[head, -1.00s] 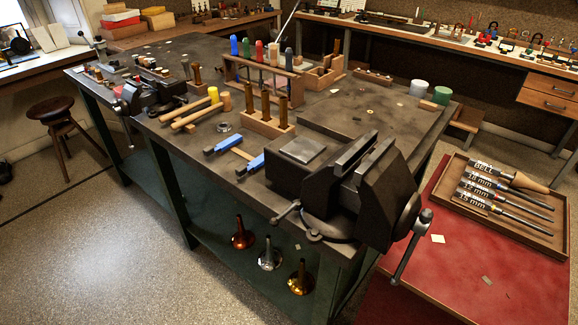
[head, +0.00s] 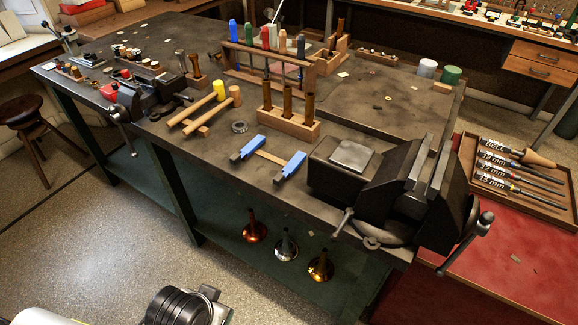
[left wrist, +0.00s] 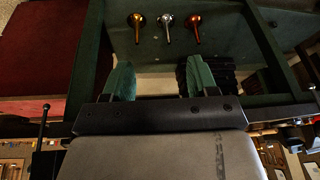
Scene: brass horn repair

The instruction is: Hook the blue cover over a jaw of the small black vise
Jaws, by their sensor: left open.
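Two blue covers lie on the workbench, one at the left (head: 247,149) and one at the right (head: 290,165), with a thin wooden strip between them. Each shows a dark part at its near end. The small black vise (head: 128,98) stands at the bench's left front edge, with a red piece (head: 108,91) at its jaws. My left gripper (left wrist: 155,80) shows in the left wrist view, its two green fingers apart and nothing between them. It is away from the covers and the vise, in front of the bench's lower shelf. My right gripper is not in view.
A large black vise (head: 415,190) stands at the bench's right corner. Small bells (head: 286,245) stand on the lower shelf.

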